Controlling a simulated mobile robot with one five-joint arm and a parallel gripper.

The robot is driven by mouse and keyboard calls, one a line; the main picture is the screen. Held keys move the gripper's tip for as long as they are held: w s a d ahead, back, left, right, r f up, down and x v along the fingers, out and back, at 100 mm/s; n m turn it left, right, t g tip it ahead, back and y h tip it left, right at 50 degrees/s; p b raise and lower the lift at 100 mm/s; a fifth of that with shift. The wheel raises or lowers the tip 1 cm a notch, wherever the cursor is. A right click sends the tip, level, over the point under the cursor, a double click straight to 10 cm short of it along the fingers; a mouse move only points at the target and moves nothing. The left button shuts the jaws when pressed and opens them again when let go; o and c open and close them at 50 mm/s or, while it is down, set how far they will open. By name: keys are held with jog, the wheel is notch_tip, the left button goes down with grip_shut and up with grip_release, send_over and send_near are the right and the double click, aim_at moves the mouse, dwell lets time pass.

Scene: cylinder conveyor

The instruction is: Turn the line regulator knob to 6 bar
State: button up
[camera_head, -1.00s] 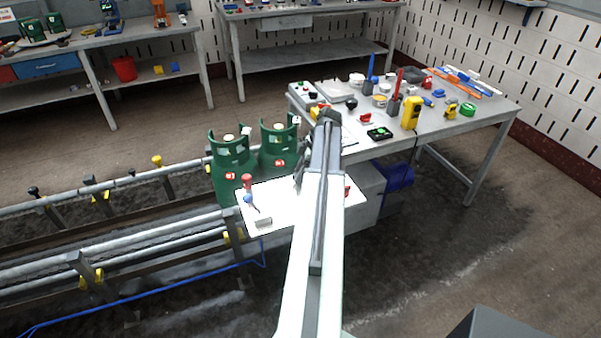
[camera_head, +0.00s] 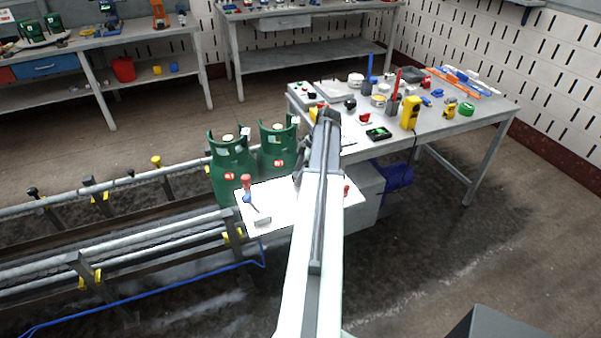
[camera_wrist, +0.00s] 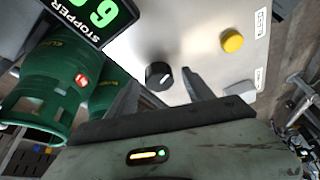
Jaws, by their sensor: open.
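A black round knob (camera_wrist: 159,76) with a pale mark on it stands on a white panel (camera_wrist: 190,40) in the wrist view. I take it for the regulator knob; no label on it is readable. My gripper (camera_wrist: 160,78) is open, with one grey finger on each side of the knob's near edge. I cannot tell whether the fingers touch it. A black display (camera_wrist: 85,18) with large green digits and the word STOPPER is at the upper left, partly cut off. In the head view the white panel (camera_head: 281,204) lies beside my arm, and the arm hides the knob.
A yellow button (camera_wrist: 232,41) sits on the panel right of the knob. Green gas cylinders (camera_head: 232,165) stand left of the panel. Conveyor rails (camera_head: 130,245) run to the left. A cluttered workbench (camera_head: 455,125) stands behind at right. Floor at right is clear.

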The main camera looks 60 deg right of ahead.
jog(key=p+v, duration=0.7)
jog(key=shift+s+r, duration=0.25)
jog(key=shift+r, duration=0.05)
jog(key=shift+d, duration=0.1)
